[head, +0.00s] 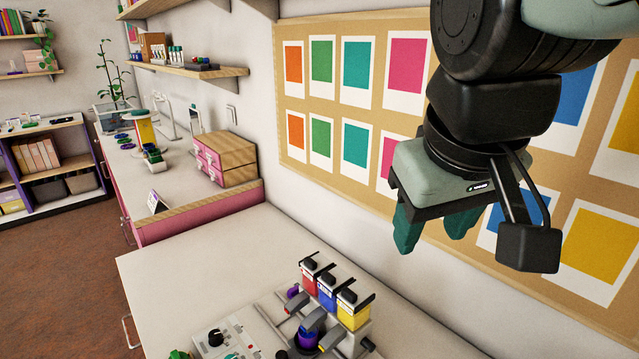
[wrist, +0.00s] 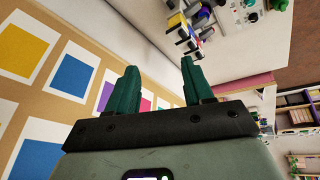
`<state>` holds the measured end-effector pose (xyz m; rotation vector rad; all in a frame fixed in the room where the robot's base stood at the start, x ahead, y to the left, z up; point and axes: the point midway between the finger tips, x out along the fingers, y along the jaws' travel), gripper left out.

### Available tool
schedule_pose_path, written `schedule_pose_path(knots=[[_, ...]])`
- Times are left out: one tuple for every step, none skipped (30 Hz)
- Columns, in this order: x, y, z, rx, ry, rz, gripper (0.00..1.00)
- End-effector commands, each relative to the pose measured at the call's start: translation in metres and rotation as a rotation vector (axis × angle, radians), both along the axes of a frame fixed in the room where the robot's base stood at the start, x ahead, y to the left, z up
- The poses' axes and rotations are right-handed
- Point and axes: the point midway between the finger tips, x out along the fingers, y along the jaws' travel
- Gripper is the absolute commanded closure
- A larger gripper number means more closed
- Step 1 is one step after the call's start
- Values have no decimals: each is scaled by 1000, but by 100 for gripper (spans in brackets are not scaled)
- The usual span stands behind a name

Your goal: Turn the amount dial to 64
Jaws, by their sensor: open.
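A dark round dial (head: 215,337) sits on a pale control panel (head: 233,342) at the bottom edge of the head view. I cannot read its label or setting. The panel also shows small at the top right of the wrist view (wrist: 238,18). My gripper (head: 430,238) is high above the counter, up and to the right of the panel, in front of the sample board. Its green fingers are apart with nothing between them, as the wrist view also shows (wrist: 158,78). It is far from the dial and touches nothing.
A dispenser with red (head: 309,279), blue (head: 327,292) and yellow (head: 352,310) containers stands right of the panel. A green item (head: 180,354) lies at the panel's left. The counter (head: 200,265) behind is clear. A sample board (head: 350,135) covers the wall.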

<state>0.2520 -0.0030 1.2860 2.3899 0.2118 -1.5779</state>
Motion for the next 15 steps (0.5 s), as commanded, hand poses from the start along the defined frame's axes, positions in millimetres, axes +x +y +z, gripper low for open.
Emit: schedule_pose_path(knots=[[21,14,0,-47,36,85,44],[32,21,0,-77,52,136,44],[46,33,-2,-114,75,204,44],[56,41,-3,-141,90,253,44],[67,51,-6,-167,104,303,44],[80,65,-9,-202,125,371,44],[90,75,-13,-228,139,422,44],[100,87,-18,-253,154,472,44],[112,102,-24,-286,172,540,44],[120,115,-30,-310,185,591,44],[128,128,-37,-333,200,640,44],[138,145,-47,-365,217,709,44],[144,159,-55,-387,230,760,44],[151,172,-64,-410,241,809,44],[158,191,-77,-438,258,877,44]])
